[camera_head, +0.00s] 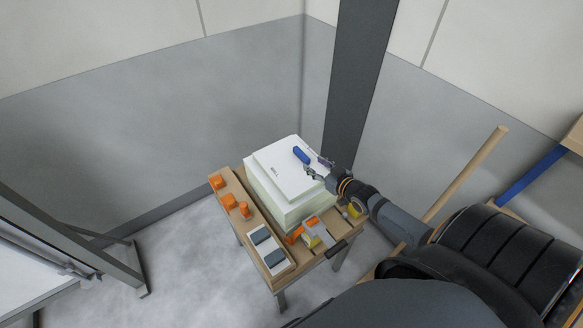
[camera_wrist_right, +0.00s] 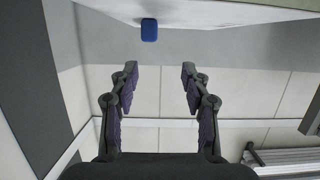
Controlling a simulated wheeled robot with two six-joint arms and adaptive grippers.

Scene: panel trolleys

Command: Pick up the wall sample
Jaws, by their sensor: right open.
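A blue bar (camera_head: 301,155) sits on the panel's upper face. I cannot tell which of these is the wall sample. My right gripper (camera_head: 317,168) is at the panel's right edge, just right of the blue bar. In the right wrist view, its fingers (camera_wrist_right: 159,78) are open with nothing between them, and the blue bar (camera_wrist_right: 149,30) shows beyond the fingertips under a white surface. My left gripper is out of view.
The wooden table (camera_head: 237,222) also holds several orange pieces (camera_head: 229,202), a tray with two grey pads (camera_head: 268,248) and a yellow item (camera_head: 311,239). A dark post (camera_head: 355,80) rises behind. A metal-framed trolley (camera_head: 75,240) stands at the left.

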